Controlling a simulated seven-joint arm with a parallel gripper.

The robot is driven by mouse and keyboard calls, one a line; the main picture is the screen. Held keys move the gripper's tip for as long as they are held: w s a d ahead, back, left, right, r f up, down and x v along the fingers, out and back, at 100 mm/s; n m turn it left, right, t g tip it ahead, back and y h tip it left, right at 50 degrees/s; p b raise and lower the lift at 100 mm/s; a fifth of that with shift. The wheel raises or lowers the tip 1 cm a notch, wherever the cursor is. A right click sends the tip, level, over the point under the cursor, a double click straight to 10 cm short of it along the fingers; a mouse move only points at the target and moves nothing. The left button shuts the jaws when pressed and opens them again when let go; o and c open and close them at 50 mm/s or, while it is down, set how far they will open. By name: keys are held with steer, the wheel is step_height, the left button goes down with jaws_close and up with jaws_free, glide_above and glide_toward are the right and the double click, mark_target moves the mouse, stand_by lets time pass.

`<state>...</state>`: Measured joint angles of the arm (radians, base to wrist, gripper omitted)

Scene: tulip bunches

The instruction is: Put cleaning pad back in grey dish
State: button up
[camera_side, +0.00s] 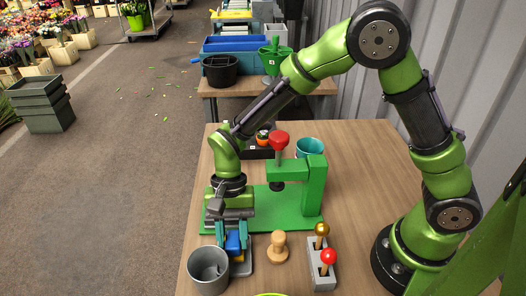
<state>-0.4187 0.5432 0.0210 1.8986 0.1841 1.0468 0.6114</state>
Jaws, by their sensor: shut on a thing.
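My gripper (236,243) points down at the front left of the table and is shut on a small blue and yellow block, which I take as the cleaning pad (234,240). The fingers partly hide the pad. A low, flat grey piece that looks like the grey dish (243,268) lies just under and around the fingertips. I cannot tell whether the pad touches it or hangs just above it.
A grey cup (208,278) stands close left of my gripper. A green press (312,187) with a red knob stands behind. To the right are a wooden stamp (278,246) and a grey holder (321,272) with red- and gold-knobbed tools. A teal cup (310,148) stands farther back.

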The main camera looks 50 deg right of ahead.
steer(key=shift+s+a+f, duration=0.3)
steer(key=shift+s+a, duration=0.05)
steer(key=shift+f, duration=0.2)
steer(key=o, duration=0.9)
steer(key=shift+o, duration=0.2)
steer(key=v, duration=1.7)
steer(key=shift+w, duration=0.15)
